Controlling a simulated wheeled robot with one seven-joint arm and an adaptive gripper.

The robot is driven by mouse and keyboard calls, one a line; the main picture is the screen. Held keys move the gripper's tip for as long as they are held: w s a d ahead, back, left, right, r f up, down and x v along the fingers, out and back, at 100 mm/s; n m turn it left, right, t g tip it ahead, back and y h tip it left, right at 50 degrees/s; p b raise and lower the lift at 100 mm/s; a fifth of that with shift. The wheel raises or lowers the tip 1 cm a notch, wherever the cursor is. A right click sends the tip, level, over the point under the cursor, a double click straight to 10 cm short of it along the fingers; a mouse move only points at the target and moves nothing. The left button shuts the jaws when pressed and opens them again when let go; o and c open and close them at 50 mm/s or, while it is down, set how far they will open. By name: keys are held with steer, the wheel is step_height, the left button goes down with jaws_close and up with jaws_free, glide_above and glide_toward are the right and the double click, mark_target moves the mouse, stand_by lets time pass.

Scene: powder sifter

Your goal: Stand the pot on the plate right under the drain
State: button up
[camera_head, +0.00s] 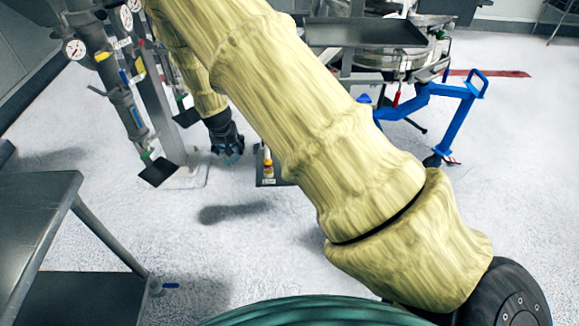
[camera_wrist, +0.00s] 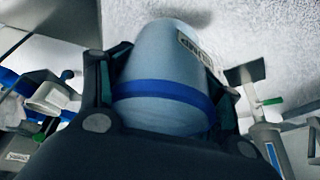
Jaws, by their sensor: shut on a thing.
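My gripper (camera_head: 228,150) hangs low above the pale floor, left of the middle in the head view. In the wrist view my gripper (camera_wrist: 168,85) has its dark fingers closed on both sides of the pot (camera_wrist: 165,65). The pot is a smooth grey-blue vessel with a bright blue band and a paper label. I cannot make out the pot clearly in the head view. A small dark plate (camera_head: 266,183) with a yellow and white bottle on it lies right of the gripper, partly behind my arm. I cannot tell which part is the drain.
A steel machine (camera_head: 400,62) with a blue frame (camera_head: 452,118) stands at the upper right. Pipes with gauges (camera_head: 74,49) and a post with a dark foot plate (camera_head: 157,172) stand left of the gripper. A grey table (camera_head: 35,215) is at the left. The floor in front is clear.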

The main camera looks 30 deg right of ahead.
steer(key=shift+w+d+r, duration=0.15)
steer(key=shift+w+d, duration=0.1)
steer(key=shift+w, duration=0.25)
steer(key=shift+d+r, duration=0.1)
steer(key=shift+d, duration=0.2)
steer(key=s+d+p, duration=0.1)
steer(key=s+d, duration=0.2)
steer(key=d, duration=0.2)
steer(key=s+d+p, duration=0.2)
steer(key=s+d, duration=0.1)
steer(key=d, duration=0.1)
steer(key=s+d+p, duration=0.1)
steer(key=s+d, duration=0.2)
steer(key=d, duration=0.2)
steer(key=shift+d+p, duration=0.3)
steer(key=shift+d, duration=0.05)
steer(key=shift+s+f+p, duration=0.1)
steer(key=shift+f+p, duration=0.45)
steer(key=shift+f, duration=1.25)
steer(key=o, duration=1.1)
steer(key=shift+f, duration=0.1)
steer(key=shift+r, duration=0.2)
